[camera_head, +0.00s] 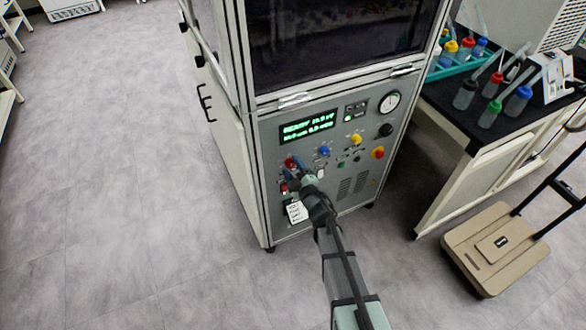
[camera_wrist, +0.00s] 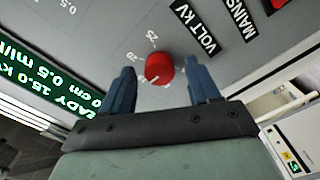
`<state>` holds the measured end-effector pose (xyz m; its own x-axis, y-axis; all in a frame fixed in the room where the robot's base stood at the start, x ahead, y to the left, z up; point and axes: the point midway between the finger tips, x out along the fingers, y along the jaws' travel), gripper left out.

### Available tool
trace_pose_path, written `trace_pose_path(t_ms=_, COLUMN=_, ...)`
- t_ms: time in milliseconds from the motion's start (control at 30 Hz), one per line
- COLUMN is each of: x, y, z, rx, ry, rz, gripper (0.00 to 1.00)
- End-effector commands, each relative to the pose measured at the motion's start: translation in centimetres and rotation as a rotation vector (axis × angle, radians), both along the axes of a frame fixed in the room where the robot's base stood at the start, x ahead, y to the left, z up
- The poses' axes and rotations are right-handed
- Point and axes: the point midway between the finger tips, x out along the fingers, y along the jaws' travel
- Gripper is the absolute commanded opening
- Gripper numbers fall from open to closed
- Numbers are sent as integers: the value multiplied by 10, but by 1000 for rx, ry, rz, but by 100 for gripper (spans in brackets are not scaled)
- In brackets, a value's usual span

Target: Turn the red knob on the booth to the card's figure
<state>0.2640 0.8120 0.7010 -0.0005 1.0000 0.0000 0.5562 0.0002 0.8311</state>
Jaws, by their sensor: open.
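The red knob (camera_wrist: 159,68) is round and sits on the grey booth panel, with scale marks and figures around it and a "VOLT KV" label beside it. In the head view the red knob (camera_head: 290,162) is at the panel's left, below the display. My gripper (camera_wrist: 162,70) is open, its blue fingers on either side of the knob; I cannot tell whether they touch it. In the head view my gripper (camera_head: 295,170) is at the knob, partly covering that area. The white card (camera_head: 295,212) hangs low on the panel; its writing is too small to read.
The green display (camera_head: 308,126) shows READY and, in the wrist view, 15.0 kV. A blue knob (camera_head: 324,151), yellow knob (camera_head: 356,139) and red-yellow button (camera_head: 377,153) are to the right. A bench with bottles and a trolley (camera_head: 500,245) stand right; the left floor is clear.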

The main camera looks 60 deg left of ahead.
Motion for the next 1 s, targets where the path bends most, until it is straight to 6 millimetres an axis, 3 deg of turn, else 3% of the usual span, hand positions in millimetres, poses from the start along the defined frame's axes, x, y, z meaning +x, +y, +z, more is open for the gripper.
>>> trace_pose_path(t_ms=267, x=0, y=1, z=0, rx=0, ry=0, rz=0, gripper=60)
trace_pose_path(t_ms=833, x=0, y=0, z=0, rx=0, ry=0, rz=0, gripper=6)
trace_pose_path(t_ms=1000, x=0, y=0, z=0, rx=0, ry=8, rz=0, gripper=5)
